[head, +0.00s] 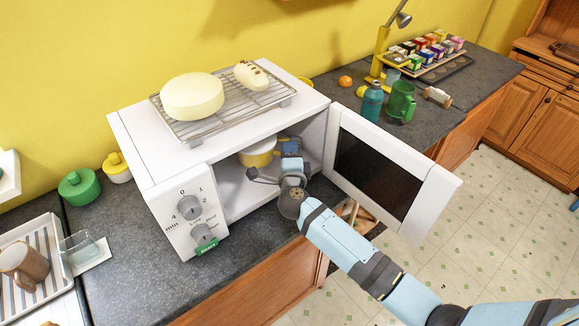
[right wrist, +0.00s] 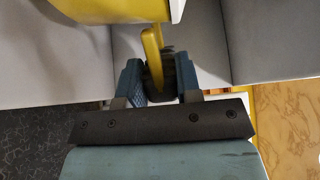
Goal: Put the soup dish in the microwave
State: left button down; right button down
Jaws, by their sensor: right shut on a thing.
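The white microwave (head: 170,232) stands on the dark counter with its door (head: 425,205) swung wide open to the right. The soup dish (head: 259,158), yellow outside with a pale top, is inside the microwave cavity. My right gripper (head: 288,150) reaches in through the open front. In the right wrist view the gripper (right wrist: 160,78) is shut on the yellow handle of the dish (right wrist: 115,8). Only part of the dish shows there. I cannot tell whether its base touches the microwave floor. My left gripper is not in view.
A wire rack (head: 215,125) on top of the microwave holds a round cheese (head: 192,97) and a pale loaf-like item (head: 251,75). A green mug (head: 401,101) and teal bottle (head: 372,101) stand behind the door. A green pot (head: 78,188) is on the left.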

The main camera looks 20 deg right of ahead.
jog(key=shift+f, duration=2.35)
jog(key=shift+w+f, duration=0.15)
jog(key=shift+w, duration=0.05)
jog(key=shift+f, duration=0.1)
jog(key=shift+f, duration=0.1)
jog(key=shift+f, duration=0.1)
jog(key=c, duration=0.8)
grip_release()
